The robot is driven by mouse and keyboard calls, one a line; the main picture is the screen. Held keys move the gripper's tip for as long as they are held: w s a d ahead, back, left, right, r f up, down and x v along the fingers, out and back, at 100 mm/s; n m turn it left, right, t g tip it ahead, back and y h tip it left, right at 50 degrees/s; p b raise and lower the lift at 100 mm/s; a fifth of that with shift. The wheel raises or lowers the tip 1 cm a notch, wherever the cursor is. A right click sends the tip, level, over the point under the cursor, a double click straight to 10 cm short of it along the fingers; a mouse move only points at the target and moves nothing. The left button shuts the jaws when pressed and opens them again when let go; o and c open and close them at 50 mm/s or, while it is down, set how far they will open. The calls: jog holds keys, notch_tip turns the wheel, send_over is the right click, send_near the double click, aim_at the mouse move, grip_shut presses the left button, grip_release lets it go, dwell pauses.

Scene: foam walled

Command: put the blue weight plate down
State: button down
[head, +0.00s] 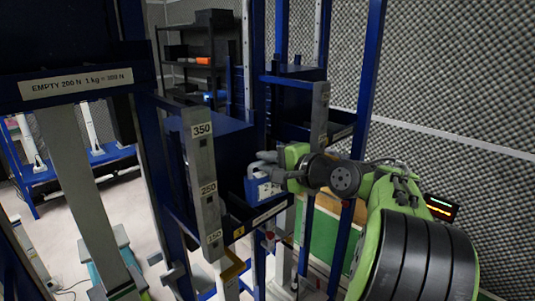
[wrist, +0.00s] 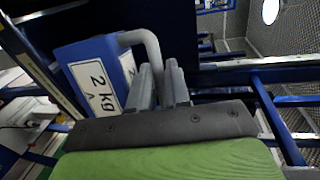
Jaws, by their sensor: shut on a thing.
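The blue weight plate is a blue block with a white "2 kg" label and a grey bent handle. It is at the upper left of the wrist view (wrist: 88,62) and near the middle of the head view (head: 258,190), partly covered by my gripper. My gripper (head: 268,168) is shut on the grey handle; its fingers also show in the wrist view (wrist: 162,85). The plate looks slightly tilted in the wrist view. It is close to a blue rack shelf with a label strip (head: 268,215); I cannot tell whether it touches the shelf.
A grey upright marked 350, 250 and 150 (head: 203,180) stands just left of the plate. Blue rack posts (head: 365,80) rise behind my arm. Foam walls (head: 450,80) close the right side.

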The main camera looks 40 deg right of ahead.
jog(key=shift+f, duration=0.3)
jog(key=shift+f+b, duration=0.3)
jog(key=shift+f, duration=0.2)
jog(key=c, duration=1.5)
grip_release()
jog(key=shift+f, duration=0.25)
jog(key=shift+c, duration=0.2)
jog(key=o, duration=0.5)
jog(key=shift+s, duration=0.15)
jog(key=shift+c, duration=0.2)
jog(key=shift+r, duration=0.2)
jog(key=s+r+p, duration=0.3)
jog(key=s+p, duration=0.1)
jog(key=s, duration=0.7)
jog(key=shift+s, duration=0.35)
